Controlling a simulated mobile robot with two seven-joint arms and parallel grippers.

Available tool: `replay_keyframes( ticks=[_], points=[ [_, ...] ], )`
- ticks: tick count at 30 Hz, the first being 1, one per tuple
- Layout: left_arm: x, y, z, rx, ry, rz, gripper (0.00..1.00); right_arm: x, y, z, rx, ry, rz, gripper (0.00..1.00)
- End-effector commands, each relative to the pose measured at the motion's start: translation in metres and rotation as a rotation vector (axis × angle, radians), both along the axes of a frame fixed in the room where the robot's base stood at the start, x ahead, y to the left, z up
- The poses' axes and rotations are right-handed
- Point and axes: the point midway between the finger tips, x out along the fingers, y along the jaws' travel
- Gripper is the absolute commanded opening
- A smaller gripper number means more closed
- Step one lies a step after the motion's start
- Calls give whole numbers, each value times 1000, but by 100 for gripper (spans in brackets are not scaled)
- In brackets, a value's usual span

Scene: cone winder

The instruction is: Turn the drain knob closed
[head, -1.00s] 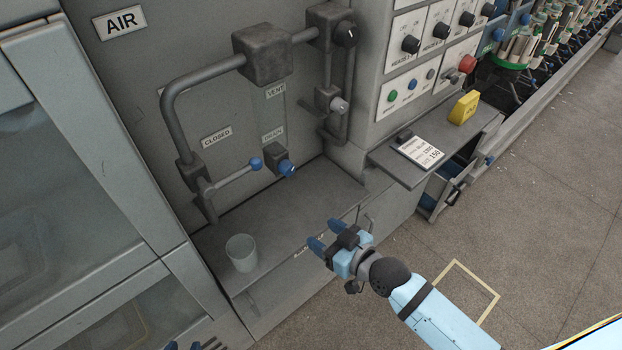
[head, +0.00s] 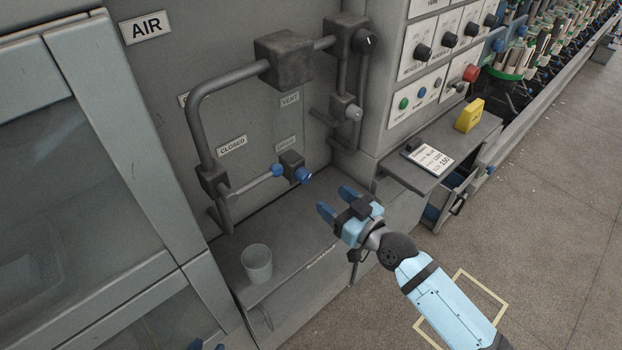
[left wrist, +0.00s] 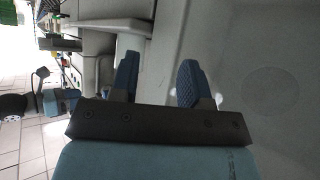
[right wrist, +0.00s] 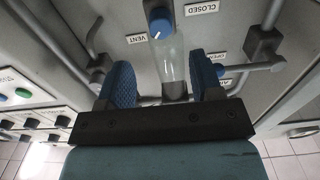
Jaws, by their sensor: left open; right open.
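The drain knob (head: 302,175) is blue and sits on a dark block low on the grey panel, by a small faint label. A blue knob with a white line (right wrist: 160,22) also shows at the top of the right wrist view, beyond the fingers. My right gripper (head: 338,203) is open and empty, a little below and right of the drain knob in the head view, apart from it. My left gripper (head: 207,345) barely shows at the bottom edge; in the left wrist view (left wrist: 157,80) its fingers are open with nothing between them.
A lever with a blue ball end (head: 277,170) sits just left of the knob, beside a CLOSED label (head: 232,145). Grey pipes (head: 203,115) stand out from the panel. A translucent cup (head: 257,262) stands on the shelf below. A ledge with a card (head: 430,158) is at right.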

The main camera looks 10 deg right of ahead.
Motion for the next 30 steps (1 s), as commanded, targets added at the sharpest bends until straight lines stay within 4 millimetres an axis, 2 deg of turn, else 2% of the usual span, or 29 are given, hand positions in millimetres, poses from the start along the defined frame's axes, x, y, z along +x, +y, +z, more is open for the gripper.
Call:
replay_keyframes(
  ticks=[1, 6, 12, 18, 25, 26, 30],
  points=[
    [0, 0, 3, 0, 0, 0, 43, 10, 7, 3, 3, 0, 0, 60],
    [0, 0, 7, 1, 0, 1, 43, 38, 28, 2, 1, 0, 0, 60],
    [0, 1, 9, 2, 1, 0, 43, 61, 44, 1, 1, 0, -1, 60],
    [0, 1, 9, 2, 2, 0, 43, 69, 50, 0, 0, 0, 0, 60],
    [0, 1, 9, 2, 2, 0, 43, 69, 50, 0, 0, 0, 0, 60],
    [0, 1, 9, 2, 2, 0, 43, 69, 50, 0, 0, 0, 0, 55],
    [0, 1, 9, 2, 2, 0, 43, 68, 50, 0, 0, 0, 0, 23]
  ],
)
